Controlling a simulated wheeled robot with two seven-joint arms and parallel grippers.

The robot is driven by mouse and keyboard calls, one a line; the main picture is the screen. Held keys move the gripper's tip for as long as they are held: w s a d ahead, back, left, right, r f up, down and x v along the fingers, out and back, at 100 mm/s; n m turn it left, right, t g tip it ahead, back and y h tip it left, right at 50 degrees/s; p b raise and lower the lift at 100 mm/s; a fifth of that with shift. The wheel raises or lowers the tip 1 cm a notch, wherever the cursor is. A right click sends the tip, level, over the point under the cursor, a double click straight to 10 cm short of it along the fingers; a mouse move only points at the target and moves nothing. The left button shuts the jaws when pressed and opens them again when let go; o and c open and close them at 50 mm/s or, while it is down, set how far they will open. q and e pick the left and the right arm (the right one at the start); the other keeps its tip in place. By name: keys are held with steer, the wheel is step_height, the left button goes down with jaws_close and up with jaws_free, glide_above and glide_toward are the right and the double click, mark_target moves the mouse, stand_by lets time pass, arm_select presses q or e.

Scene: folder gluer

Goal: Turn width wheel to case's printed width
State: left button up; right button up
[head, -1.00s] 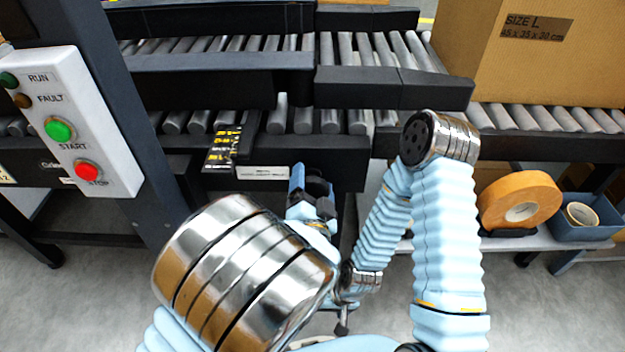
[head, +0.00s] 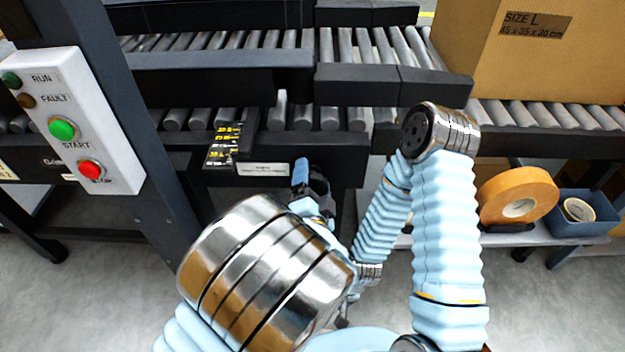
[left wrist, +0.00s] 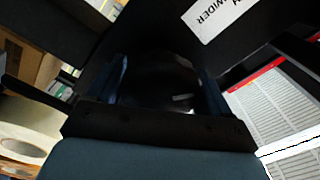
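My left gripper (head: 311,186) is low at the front of the machine, just below a white label on the black rail. In the left wrist view its blue fingers (left wrist: 165,88) stand apart on either side of a dark round thing, which looks like the width wheel (left wrist: 165,70). Whether they press on it is too dark to tell. A label reading "WIDER" (left wrist: 213,18) is beside it. The black scale (head: 224,146) with yellow marks is too small to read. The case (head: 560,70) is printed "SIZE L 45 x 35 x 30 cm". My right gripper cannot be made out.
A control panel (head: 75,125) with green start and red stop buttons is at the left. Roller conveyors (head: 365,55) cross the back. An orange tape roll (head: 518,194) and a blue bin (head: 585,215) sit on a low shelf at the right.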

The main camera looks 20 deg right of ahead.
arm_select(q)
steer(key=o, duration=0.3)
steer(key=p+v, duration=0.3)
steer(key=v, duration=1)
steer(key=shift+s+p, duration=0.3)
steer(key=shift+s, duration=0.1)
